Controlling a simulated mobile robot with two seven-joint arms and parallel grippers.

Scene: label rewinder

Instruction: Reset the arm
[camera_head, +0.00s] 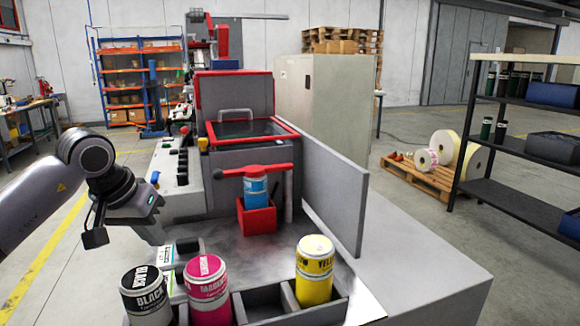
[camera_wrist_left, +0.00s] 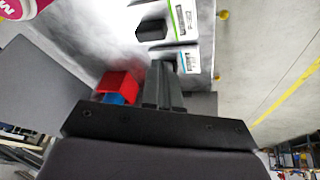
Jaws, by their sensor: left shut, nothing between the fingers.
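My left arm comes in from the left in the head view, and its gripper (camera_head: 157,234) is over the left side of the machine bench, apart from the bottles. In the left wrist view the gripper's fingers (camera_wrist_left: 165,72) are together with nothing between them. A blue bottle (camera_head: 255,189) stands in a red holder (camera_head: 257,218) under a red lever (camera_head: 251,171). A black bottle (camera_head: 146,297), a magenta bottle (camera_head: 207,293) and a yellow bottle (camera_head: 314,270) stand in a compartmented rack at the front. My right gripper is in neither view.
The rewinder machine (camera_head: 243,160) has an upright grey panel (camera_head: 325,190) on its right. Labelled cards (camera_wrist_left: 184,20) lie near the bench's left edge. A black shelf (camera_head: 520,145) and a pallet with rolls (camera_head: 418,178) are farther right. The bench top between holder and rack is clear.

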